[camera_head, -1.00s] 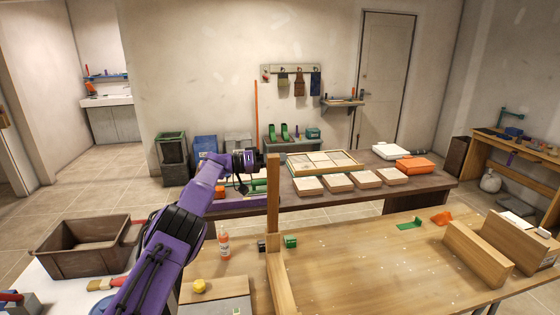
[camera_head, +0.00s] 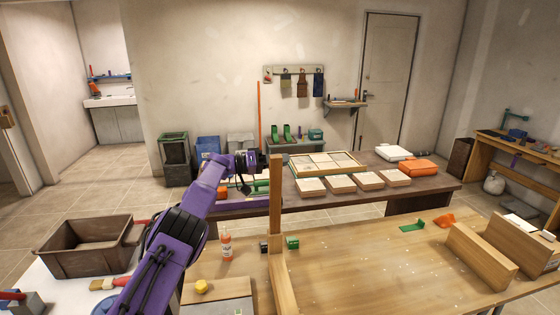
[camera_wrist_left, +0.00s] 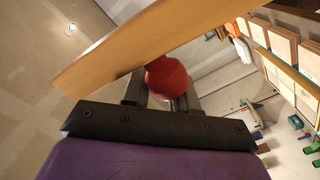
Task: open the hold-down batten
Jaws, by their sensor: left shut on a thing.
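The hold-down batten (camera_head: 276,190) is a wooden bar standing upright above a long timber rail (camera_head: 283,285) on the workbench. It crosses the left wrist view as a broad diagonal wooden bar (camera_wrist_left: 150,48). A round red knob (camera_wrist_left: 168,78) sits on its side and lies between my left gripper's fingers. My left gripper (camera_head: 258,163) is at the batten's upper end, on its left side, shut on the knob. In the head view the batten hides the knob and fingertips. My right gripper is not in view.
On the workbench (camera_head: 370,265) stand a glue bottle (camera_head: 226,247), a yellow knob (camera_head: 201,286), a green block (camera_head: 293,243) and two upright boards (camera_head: 482,256) at right. A brown crate (camera_head: 88,247) is at left. The bench middle is mostly clear.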

